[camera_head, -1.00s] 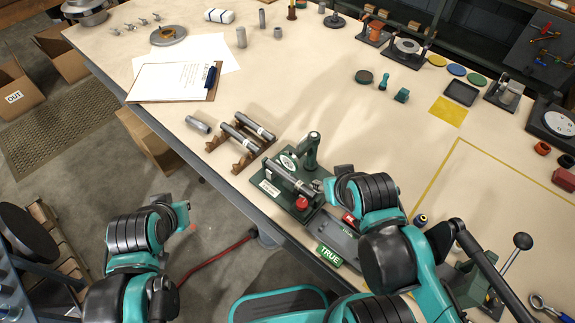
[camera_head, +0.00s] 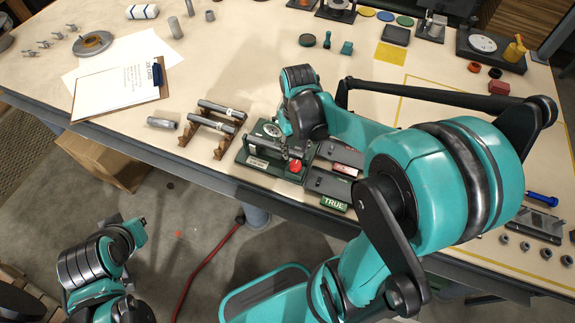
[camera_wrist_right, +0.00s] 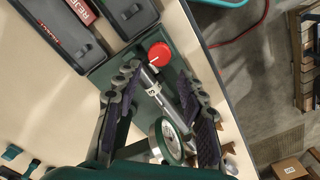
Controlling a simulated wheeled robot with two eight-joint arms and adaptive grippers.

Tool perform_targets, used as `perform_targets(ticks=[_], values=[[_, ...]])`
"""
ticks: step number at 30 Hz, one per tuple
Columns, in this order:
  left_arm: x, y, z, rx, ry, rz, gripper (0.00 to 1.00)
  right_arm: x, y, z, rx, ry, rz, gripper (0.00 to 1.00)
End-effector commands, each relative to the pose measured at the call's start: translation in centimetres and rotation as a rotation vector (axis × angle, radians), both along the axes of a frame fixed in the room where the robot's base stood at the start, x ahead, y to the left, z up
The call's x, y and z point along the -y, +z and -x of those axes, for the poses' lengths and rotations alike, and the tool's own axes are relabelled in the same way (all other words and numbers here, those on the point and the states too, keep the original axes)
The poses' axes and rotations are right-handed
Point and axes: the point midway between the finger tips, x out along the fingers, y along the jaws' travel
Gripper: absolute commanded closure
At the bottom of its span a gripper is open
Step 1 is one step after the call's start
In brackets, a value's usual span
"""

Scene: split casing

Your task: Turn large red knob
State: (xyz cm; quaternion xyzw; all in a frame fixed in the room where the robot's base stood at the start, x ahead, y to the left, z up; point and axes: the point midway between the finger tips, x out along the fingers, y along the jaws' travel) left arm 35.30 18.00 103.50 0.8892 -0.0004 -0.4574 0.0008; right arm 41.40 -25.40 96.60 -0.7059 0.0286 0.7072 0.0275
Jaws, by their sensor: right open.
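The large red knob (camera_head: 296,165) sits at the front right of a dark green fixture (camera_head: 258,163) near the table's front edge. The fixture has a round dial and a silver cylinder. In the wrist view the red knob (camera_wrist_right: 160,54) has a white line and lies just beyond my fingertips. My right gripper (camera_wrist_right: 160,82) is open above the fixture, its two fingers on either side of the silver cylinder (camera_wrist_right: 152,92). In the head view my right gripper (camera_head: 289,145) is largely hidden by its own arm. My left gripper (camera_head: 134,232) is low at the left, off the table.
Grey trays with a TRUE sign (camera_head: 334,204) and a red sign (camera_head: 343,169) adjoin the fixture's right side. A wooden rack with rods (camera_head: 212,124) stands at its left, and a clipboard (camera_head: 118,90) further left.

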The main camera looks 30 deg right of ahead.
Motion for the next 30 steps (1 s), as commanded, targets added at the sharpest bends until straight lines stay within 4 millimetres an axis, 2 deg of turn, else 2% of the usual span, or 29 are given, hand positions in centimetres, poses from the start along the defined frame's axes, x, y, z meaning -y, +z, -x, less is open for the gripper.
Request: perform_targets(ticks=[6,12,17,24,25,29,30], values=[[0.0,-1.7,0.0,0.000,0.000,0.000,1.00,0.0,-3.6,0.0,0.000,0.000,0.000,0.60],[0.0,-2.9,0.0,0.000,0.000,0.000,1.00,0.0,-6.5,0.0,0.001,0.000,0.000,0.60],[0.0,-3.2,0.0,0.000,0.000,0.000,1.00,0.0,-7.4,0.0,0.001,0.001,0.000,0.60],[0.0,-3.2,0.0,0.000,0.000,0.000,1.00,0.0,-7.4,0.0,0.002,0.001,0.000,0.60],[0.0,-3.2,0.0,0.000,0.000,0.000,1.00,0.0,-7.4,0.0,0.002,0.001,0.000,0.62],[0.0,-3.2,0.0,0.000,0.000,0.000,1.00,0.0,-7.4,0.0,0.002,0.001,0.000,0.97],[0.0,-3.2,0.0,0.000,0.000,0.000,1.00,0.0,-7.4,0.0,0.002,0.001,0.000,0.98]])
